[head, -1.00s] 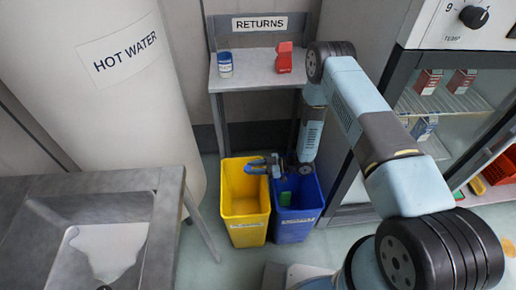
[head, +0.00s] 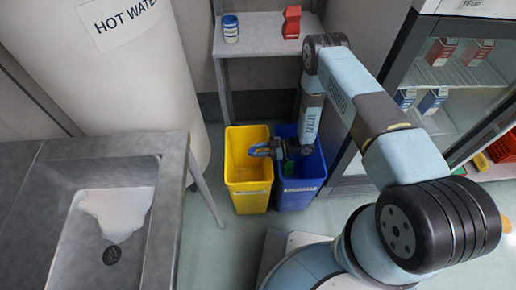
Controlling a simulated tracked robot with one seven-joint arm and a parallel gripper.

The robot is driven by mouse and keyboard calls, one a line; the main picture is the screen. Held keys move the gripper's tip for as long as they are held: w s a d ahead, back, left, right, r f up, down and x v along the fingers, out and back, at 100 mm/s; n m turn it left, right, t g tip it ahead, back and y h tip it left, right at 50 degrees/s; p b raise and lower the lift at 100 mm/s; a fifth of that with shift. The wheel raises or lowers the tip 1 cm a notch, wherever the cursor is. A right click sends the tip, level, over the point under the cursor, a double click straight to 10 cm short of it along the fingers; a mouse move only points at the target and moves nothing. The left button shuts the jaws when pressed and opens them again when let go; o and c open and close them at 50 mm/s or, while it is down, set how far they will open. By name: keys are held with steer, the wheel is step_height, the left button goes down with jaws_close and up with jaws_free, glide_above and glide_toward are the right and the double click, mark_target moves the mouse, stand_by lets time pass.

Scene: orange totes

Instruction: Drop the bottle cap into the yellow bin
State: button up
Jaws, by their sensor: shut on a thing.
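The yellow bin (head: 249,202) stands open on the floor, left of a blue bin. My gripper (head: 255,150) reaches leftward from above the blue bin. Its blue fingers overlap the right side of the yellow bin's mouth in the picture; their exact height over the rim is hard to tell. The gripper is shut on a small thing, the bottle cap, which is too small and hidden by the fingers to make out.
The blue bin (head: 298,197) touches or nearly touches the yellow one and has something green inside. A sink counter (head: 166,150) is left, a glass-front fridge (head: 447,92) right.

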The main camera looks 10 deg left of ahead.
steer(key=o, duration=1.1)
steer(key=shift+c, duration=0.2)
steer(key=f+v, duration=0.1)
steer(key=v, duration=0.6)
steer(key=shift+d+r, duration=0.15)
steer(key=shift+r, duration=0.25)
steer(key=shift+w, duration=0.1)
